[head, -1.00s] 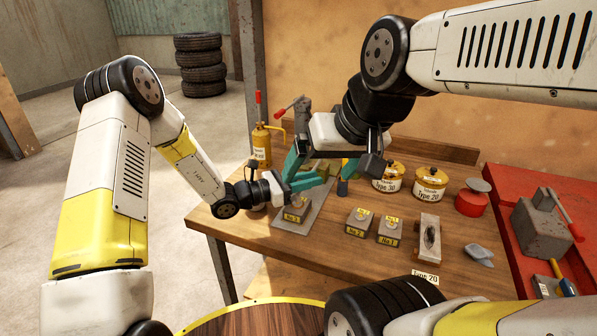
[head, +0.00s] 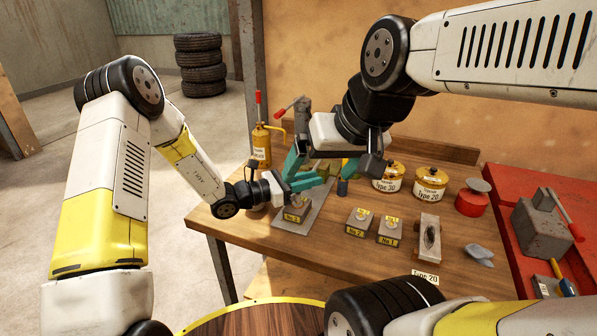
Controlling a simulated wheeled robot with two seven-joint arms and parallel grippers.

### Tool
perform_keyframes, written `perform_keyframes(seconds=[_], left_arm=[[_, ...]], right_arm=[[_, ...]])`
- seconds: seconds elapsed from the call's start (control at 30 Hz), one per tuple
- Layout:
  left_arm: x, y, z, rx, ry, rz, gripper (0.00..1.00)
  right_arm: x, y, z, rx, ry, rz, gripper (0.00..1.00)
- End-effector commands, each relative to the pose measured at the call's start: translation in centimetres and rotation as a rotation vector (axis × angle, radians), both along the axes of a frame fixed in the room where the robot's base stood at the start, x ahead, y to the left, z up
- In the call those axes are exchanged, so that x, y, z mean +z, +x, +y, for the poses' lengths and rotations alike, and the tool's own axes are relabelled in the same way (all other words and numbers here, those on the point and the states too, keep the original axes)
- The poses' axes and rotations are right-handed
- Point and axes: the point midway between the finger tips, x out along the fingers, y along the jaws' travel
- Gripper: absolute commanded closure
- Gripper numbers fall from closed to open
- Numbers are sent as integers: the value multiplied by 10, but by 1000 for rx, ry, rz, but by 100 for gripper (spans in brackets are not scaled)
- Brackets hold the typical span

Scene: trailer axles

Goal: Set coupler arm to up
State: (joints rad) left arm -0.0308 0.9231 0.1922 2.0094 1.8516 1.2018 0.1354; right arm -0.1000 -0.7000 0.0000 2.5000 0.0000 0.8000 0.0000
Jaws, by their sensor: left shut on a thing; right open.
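A grey upright device with a red-tipped lever (head: 290,108) stands at the back of the wooden table; I cannot tell for sure whether this lever is the coupler arm. My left gripper (head: 312,182) reaches in from the left, low over the grey plate (head: 313,218). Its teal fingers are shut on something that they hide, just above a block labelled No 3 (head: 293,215). My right gripper (head: 325,166) hangs from above, pointing down, with its teal fingers apart and open. It is close to the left gripper and covers part of the device behind.
Blocks No 2 (head: 357,223) and No 1 (head: 389,230) stand right of the plate. Two yellow pots (head: 388,177) (head: 430,184), a red-based item (head: 472,198) and a yellow bottle (head: 261,147) are on the table. A red bench (head: 510,190) adjoins on the right.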

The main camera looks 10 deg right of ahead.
Motion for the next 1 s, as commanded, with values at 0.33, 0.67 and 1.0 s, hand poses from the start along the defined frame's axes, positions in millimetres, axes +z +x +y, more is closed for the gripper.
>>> perform_keyframes(seconds=[0.33, 0.67, 1.0], left_arm=[[14, 4, -1, 3, 42, 56, 100], [48, 16, -9, 4, 142, 206, 100], [77, 33, -20, 5, 140, 205, 100]], right_arm=[[0, 0, 0, 0, 0, 0, 6], [0, 0, 0, 0, 0, 0, 6], [0, 0, 0, 0, 0, 0, 6]])
